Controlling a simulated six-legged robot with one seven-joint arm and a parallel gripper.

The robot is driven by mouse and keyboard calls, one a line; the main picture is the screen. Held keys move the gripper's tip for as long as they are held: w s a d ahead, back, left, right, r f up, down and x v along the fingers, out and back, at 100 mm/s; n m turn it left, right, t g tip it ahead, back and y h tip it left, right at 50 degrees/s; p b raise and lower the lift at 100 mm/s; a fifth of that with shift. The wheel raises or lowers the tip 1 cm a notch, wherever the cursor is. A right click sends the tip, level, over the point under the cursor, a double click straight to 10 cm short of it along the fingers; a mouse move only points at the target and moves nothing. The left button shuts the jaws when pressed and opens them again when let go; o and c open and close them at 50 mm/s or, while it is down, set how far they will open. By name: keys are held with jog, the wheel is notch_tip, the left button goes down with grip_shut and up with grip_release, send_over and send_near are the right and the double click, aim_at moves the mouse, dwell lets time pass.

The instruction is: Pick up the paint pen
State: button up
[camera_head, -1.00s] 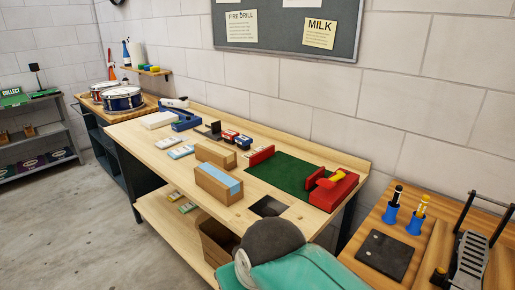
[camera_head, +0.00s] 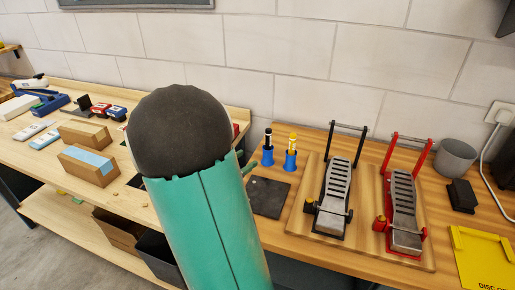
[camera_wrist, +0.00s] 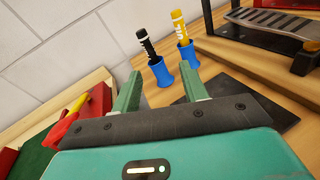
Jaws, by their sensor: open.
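Two pens stand upright in blue holders on the right-hand wooden bench: a black one (camera_head: 268,138) with a white band and a yellow one (camera_head: 292,142) with white marks. I cannot tell which is the paint pen. In the wrist view the black pen (camera_wrist: 147,43) and the yellow pen (camera_wrist: 180,27) stand beyond my gripper (camera_wrist: 162,74). Its green fingers are apart and empty, with the blue holders (camera_wrist: 160,72) beyond their tips. In the head view my arm hides most of the gripper.
A dark square plate (camera_head: 267,197) lies before the holders. A black-framed pedal (camera_head: 333,197) and a red-framed pedal (camera_head: 404,212) stand to the right. A red fixture (camera_wrist: 96,104) is left of my gripper in the wrist view. The wall is close behind.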

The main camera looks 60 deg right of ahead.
aim_at(267, 139)
jog(key=d+n, duration=0.1)
jog(key=d, duration=0.2)
jog(key=d+f+n+t+h, duration=0.1)
jog(key=d, duration=0.3)
jog(key=d+n, duration=0.1)
jog(key=d, duration=0.2)
jog(key=shift+d+f, duration=0.4)
jog(key=shift+s+d+r, duration=0.1)
jog(key=shift+d, duration=1.3)
jog(key=shift+s+d+r, duration=0.1)
jog(key=shift+d, duration=1.25)
jog(key=c, duration=0.7)
